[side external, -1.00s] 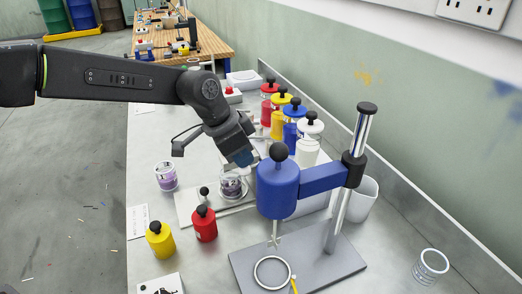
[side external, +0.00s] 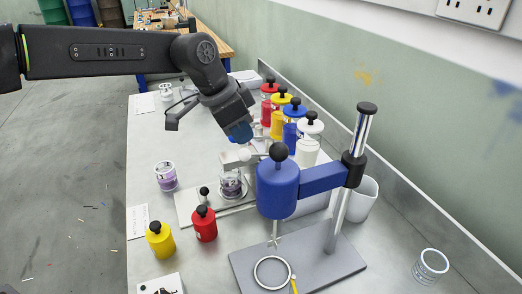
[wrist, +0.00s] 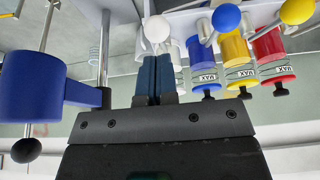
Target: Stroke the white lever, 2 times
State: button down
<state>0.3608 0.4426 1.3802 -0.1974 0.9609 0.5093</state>
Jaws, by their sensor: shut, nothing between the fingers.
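The white lever, with a round white knob, shows just beyond my fingertips in the wrist view (wrist: 157,30). In the side view its knob (side external: 246,154) is just below my gripper (side external: 240,133). My gripper's blue fingers (wrist: 155,75) are shut together and hold nothing. The fingertips are very near the knob; I cannot tell whether they touch. A white-filled jar (side external: 307,151) stands at the near end of the row. A glass with purple contents (side external: 231,187) stands below the nozzle area; the spout itself is mostly hidden.
Blue (wrist: 226,18), yellow (wrist: 297,10) and red levers sit alongside the white one. A blue mixer head (side external: 277,190) on a post stands close in front. Red (side external: 204,226) and yellow (side external: 160,241) bottles and a second purple glass (side external: 166,177) are on the bench.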

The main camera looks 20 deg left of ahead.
aim_at(242, 157)
dwell(0.6)
jog(key=shift+f, duration=3.2)
jog(key=shift+r, duration=3.25)
jog(key=shift+r, duration=0.1)
jog(key=shift+r, duration=2.45)
